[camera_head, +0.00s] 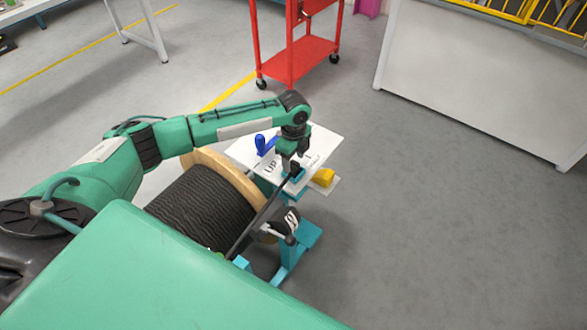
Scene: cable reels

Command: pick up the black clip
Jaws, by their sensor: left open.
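My left gripper (291,163) points down over the white board (322,147) beside the cable reel. It is open. A small dark piece (296,169), which looks like the black clip, shows right at the fingertips, above a teal support. It is too small to tell clip from fingers or whether they touch. The reel (205,207), wound with black cable, has a pale wooden flange (228,170). A dark strand (262,212) runs from near the gripper down the reel's right side. My right gripper is not in view.
A blue handle (265,145) and a yellow block (324,177) are close to the gripper. A black-and-grey part (285,225) sits by the teal stand (297,256). A red cart (297,55) stands behind. The grey floor at right is clear.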

